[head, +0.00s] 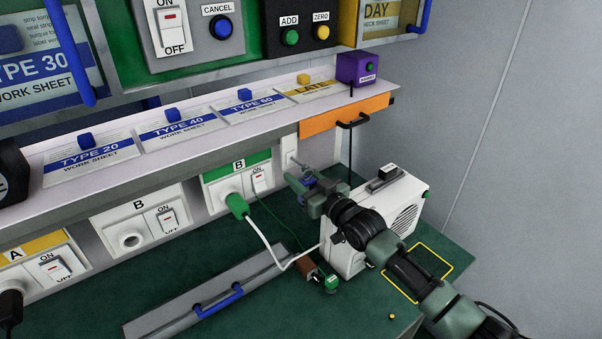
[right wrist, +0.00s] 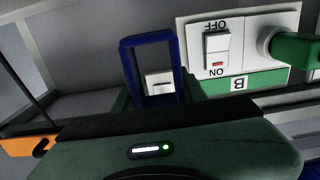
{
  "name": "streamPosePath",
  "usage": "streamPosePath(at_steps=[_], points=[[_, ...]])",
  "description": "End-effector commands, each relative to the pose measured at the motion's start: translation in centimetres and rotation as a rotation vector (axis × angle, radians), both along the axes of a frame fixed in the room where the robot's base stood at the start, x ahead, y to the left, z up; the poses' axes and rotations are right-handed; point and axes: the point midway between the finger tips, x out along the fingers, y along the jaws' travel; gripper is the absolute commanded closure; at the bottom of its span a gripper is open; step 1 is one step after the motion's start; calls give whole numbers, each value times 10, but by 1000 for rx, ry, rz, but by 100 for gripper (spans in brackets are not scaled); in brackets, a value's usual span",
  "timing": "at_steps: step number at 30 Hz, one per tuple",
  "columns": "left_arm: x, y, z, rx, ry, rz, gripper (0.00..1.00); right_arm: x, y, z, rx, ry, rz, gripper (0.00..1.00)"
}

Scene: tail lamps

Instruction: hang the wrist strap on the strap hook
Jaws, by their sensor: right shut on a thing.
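The wrist strap is a dark blue loop (right wrist: 125,75), standing up from my right gripper in the right wrist view. In the head view only a small bit of blue (head: 309,181) shows at the fingers. My right gripper (head: 303,186) is shut on the strap, close in front of the wall panel, right of outlet B. A small white plate (head: 289,146) is on that panel, with a small metallic piece by the gripper that looks like the strap hook (head: 299,166). Through the loop a white plate (right wrist: 158,84) shows; I cannot tell whether strap and hook touch. My left gripper is out of view.
The green plug (head: 236,205) with its white cord is in outlet B, left of the gripper. A white boxed unit (head: 405,196) stands beneath my right arm. A shelf with work sheets (head: 180,122) and an orange drawer (head: 320,122) overhang. A thin green cord crosses the bench.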

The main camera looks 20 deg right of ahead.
Motion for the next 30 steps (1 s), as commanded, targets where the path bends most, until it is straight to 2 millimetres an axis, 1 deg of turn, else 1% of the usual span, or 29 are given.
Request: streamPosePath(at_steps=[17, 18, 19, 20, 30], points=[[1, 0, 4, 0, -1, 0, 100, 2, 1, 18, 8, -32, 1, 100], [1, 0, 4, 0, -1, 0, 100, 2, 1, 18, 8, -34, 2, 48], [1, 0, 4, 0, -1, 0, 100, 2, 1, 19, 8, -34, 2, 39], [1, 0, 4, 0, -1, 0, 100, 2, 1, 18, 8, -34, 2, 33], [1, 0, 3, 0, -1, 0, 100, 0, 0, 12, 5, -23, 1, 33]])
